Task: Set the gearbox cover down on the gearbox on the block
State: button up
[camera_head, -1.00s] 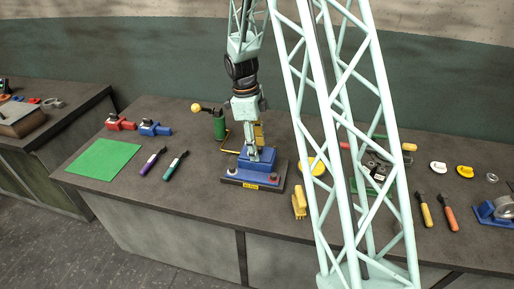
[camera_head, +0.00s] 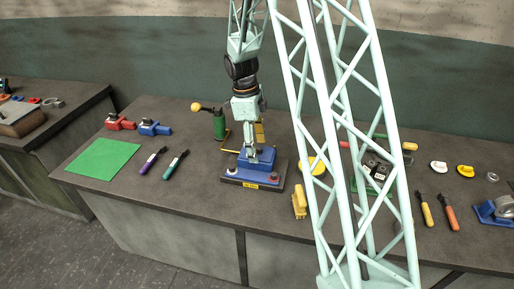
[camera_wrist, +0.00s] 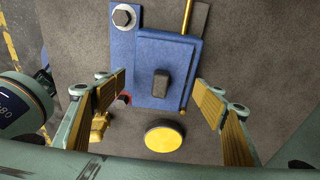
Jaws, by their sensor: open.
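The blue gearbox cover (camera_wrist: 180,55) is a square plate with a dark grey knob (camera_wrist: 161,84) on top. In the head view, the gearbox (camera_head: 240,176) stands on a dark block (camera_head: 232,183) with a yellow label, partly hidden by my gripper (camera_head: 261,157). In the wrist view, my gripper (camera_wrist: 160,86) is open, its yellow-padded fingers spread on either side of the knob with clear gaps. Whether the cover is fully seated cannot be told.
A yellow disc (camera_wrist: 163,138) and a yellow casting (camera_wrist: 100,127) lie close by. A green cylinder (camera_head: 219,126) stands behind left.

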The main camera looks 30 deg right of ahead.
jog(key=shift+r, duration=0.1)
notch_tip(320, 180, up, 12)
jog(key=w+a, duration=0.1)
jog(key=shift+w+a, duration=0.15)
jog(key=shift+a, duration=0.05)
dwell(0.6)
dwell(0.7)
jog(key=s+a+r+n+t+b, duration=0.1)
jog(key=s+a+r+n, duration=0.45)
jog(key=s+r, duration=0.35)
jog(key=s+a+r+n+t, duration=0.1)
jog(key=s+a+r+n, duration=0.4)
jog(key=s+r+n, duration=0.3)
jog(key=s+a+r+n+t, duration=0.1)
jog(key=s+n, duration=0.3)
jog(key=s, duration=0.4)
jog(key=s+a+n+t+b, duration=0.1)
jog(key=s+a+n, duration=0.3)
jog(key=s, duration=0.4)
jog(key=s+a+r+n+t+y, duration=0.1)
jog(key=s+a+n, duration=0.1)
jog(key=s+n, duration=0.3)
jog(key=s, duration=0.3)
jog(key=shift+s+a+r, duration=0.25)
jog(key=shift+s+r, duration=0.1)
